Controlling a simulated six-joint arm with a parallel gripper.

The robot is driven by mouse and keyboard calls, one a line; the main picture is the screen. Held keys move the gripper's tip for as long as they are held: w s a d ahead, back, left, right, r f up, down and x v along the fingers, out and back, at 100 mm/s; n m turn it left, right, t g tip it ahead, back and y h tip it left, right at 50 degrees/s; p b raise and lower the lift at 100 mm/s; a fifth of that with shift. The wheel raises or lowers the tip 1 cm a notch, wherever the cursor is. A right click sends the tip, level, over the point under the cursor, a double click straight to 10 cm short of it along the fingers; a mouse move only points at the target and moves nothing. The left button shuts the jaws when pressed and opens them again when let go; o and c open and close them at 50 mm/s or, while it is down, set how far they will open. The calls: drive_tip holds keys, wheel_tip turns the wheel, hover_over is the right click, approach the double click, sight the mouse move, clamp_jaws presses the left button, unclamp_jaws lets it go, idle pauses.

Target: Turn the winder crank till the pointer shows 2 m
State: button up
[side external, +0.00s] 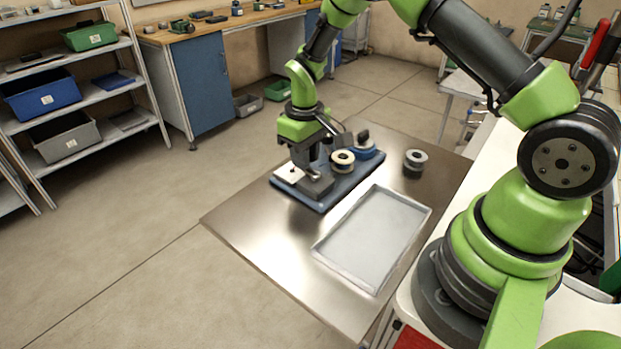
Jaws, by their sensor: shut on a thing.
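The winder (341,185) is a blue base plate on the steel table, with grey and pale blocks at its near left end. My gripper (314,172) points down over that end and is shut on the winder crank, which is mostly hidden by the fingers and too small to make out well. A reel with a cream face (342,158) sits on the plate just right of my gripper. A blue part with a dark top (365,148) stands behind it. The pointer and its scale cannot be read in this view.
A shallow grey tray (327,251) lies in front of the winder. A loose dark reel (415,160) stands at the table's back right. The left front of the steel table (262,235) is clear. Shelves with bins (68,138) stand well away at the left.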

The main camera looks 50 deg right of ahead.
drive_tip(key=shift+s+d, duration=0.15)
drive_tip(key=shift+d, duration=0.1)
drive_tip(key=shift+s+d, duration=0.3)
drive_tip(key=shift+d, duration=0.2)
drive_tip(key=shift+s, duration=0.1)
drive_tip(key=shift+s+d, duration=0.4)
drive_tip(key=shift+s, duration=0.2)
drive_tip(key=shift+s, duration=0.65)
